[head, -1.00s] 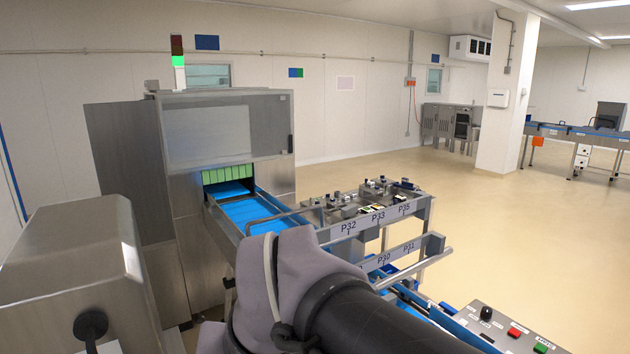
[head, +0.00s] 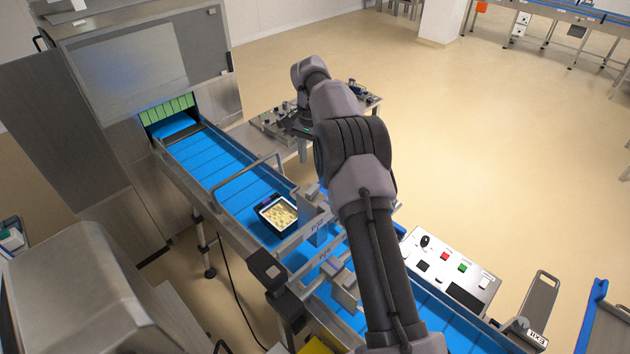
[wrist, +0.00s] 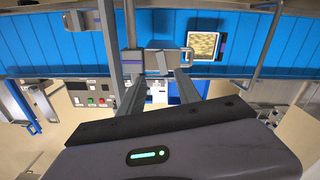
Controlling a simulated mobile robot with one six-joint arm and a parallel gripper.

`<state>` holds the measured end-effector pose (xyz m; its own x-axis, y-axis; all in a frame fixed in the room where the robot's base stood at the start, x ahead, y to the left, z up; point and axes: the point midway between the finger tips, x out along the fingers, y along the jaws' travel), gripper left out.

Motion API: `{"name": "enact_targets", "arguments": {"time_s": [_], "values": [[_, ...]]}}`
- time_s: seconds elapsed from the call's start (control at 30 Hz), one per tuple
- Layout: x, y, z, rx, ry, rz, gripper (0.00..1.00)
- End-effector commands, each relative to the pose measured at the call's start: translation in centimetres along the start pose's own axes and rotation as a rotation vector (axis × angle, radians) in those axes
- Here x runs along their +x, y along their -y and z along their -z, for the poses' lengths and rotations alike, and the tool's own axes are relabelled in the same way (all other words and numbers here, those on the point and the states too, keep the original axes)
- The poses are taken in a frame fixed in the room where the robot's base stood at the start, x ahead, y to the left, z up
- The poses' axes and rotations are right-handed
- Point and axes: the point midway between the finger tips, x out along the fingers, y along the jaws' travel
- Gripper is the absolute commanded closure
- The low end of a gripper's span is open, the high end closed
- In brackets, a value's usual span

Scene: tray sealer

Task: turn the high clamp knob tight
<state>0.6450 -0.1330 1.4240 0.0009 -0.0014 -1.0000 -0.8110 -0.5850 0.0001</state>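I cannot make out the high clamp knob for certain in either view. In the wrist view, grey clamp brackets (wrist: 155,62) stand at the conveyor edge, just beyond my fingertips. My gripper (wrist: 157,84) points at them with its two fingers apart and nothing seen held between them. In the head view, my arm covers the fingers and part of the clamp area; the labelled guide plates (head: 312,229) show left of the arm. I cannot tell whether a finger touches any bracket.
A black tray of pale food (head: 280,213) sits on the blue conveyor (head: 215,165), close to the guides; it also shows in the wrist view (wrist: 206,45). A control panel (head: 450,268) stands right of my arm. A bench of parts (head: 270,122) lies behind. Open floor is at right.

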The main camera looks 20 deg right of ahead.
Motion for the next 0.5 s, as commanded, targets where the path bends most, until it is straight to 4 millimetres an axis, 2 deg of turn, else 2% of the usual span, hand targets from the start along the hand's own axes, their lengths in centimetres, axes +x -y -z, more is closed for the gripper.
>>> {"name": "enact_targets", "arguments": {"time_s": [0.1, 0.3, 0.5], "values": [[3.5, -0.1, -0.1, 0.0, 0.003, -0.003, 0.6], [8.6, 0.0, -0.1, 0.0, 0.001, -0.001, 0.6], [11.3, 0.0, 0.0, 0.0, 0.0, 0.001, 0.6]]}}
